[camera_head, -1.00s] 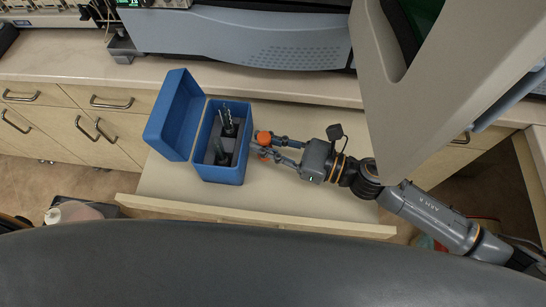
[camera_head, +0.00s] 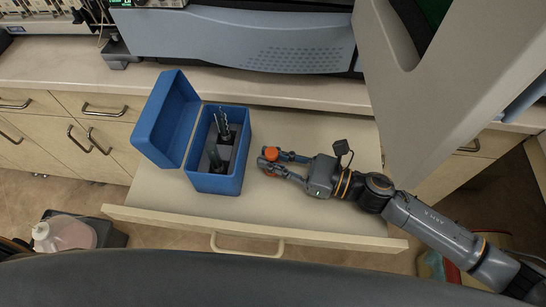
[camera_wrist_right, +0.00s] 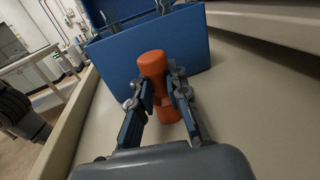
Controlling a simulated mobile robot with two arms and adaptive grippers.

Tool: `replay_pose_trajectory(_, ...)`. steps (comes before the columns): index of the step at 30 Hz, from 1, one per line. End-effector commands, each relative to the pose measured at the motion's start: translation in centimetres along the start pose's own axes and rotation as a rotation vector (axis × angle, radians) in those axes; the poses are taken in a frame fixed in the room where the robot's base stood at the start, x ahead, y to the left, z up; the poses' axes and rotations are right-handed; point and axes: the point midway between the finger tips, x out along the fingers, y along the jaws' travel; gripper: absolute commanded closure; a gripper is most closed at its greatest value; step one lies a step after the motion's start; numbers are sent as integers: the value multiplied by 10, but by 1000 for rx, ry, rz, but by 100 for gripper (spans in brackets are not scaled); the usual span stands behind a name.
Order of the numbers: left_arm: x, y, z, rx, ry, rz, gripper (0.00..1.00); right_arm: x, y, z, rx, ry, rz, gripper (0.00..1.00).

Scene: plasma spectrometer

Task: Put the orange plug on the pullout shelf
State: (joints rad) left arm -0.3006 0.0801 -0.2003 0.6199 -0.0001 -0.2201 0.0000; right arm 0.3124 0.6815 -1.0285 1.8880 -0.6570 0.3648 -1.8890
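The orange plug (camera_head: 270,153) is between the fingers of my right gripper (camera_head: 268,161), just right of the blue box. In the right wrist view the plug (camera_wrist_right: 153,66) has rounded ends and a narrower middle, and the fingers (camera_wrist_right: 160,92) close on that middle. It stands a little tilted, and I cannot tell whether its lower end touches the shelf. The pullout shelf (camera_head: 315,207) is drawn out below the counter and lies under the gripper and the box. My left gripper is not in view.
An open blue box (camera_head: 217,183) with its lid (camera_head: 168,118) to the left stands on the shelf and holds dark tools. A grey instrument (camera_head: 250,42) sits on the counter behind. A large pale panel (camera_head: 450,75) hangs at the right. The shelf's front right is clear.

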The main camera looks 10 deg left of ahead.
Motion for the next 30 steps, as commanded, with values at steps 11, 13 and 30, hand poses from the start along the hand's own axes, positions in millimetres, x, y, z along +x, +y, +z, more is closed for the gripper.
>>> replay_pose_trajectory(11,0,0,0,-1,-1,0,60,0,0,0,1,1,0,63)
replay_pose_trajectory(13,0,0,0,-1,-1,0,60,0,0,0,0,1,0,63)
replay_pose_trajectory(30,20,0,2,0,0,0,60,-76,0,-2,3,4,-3,63)
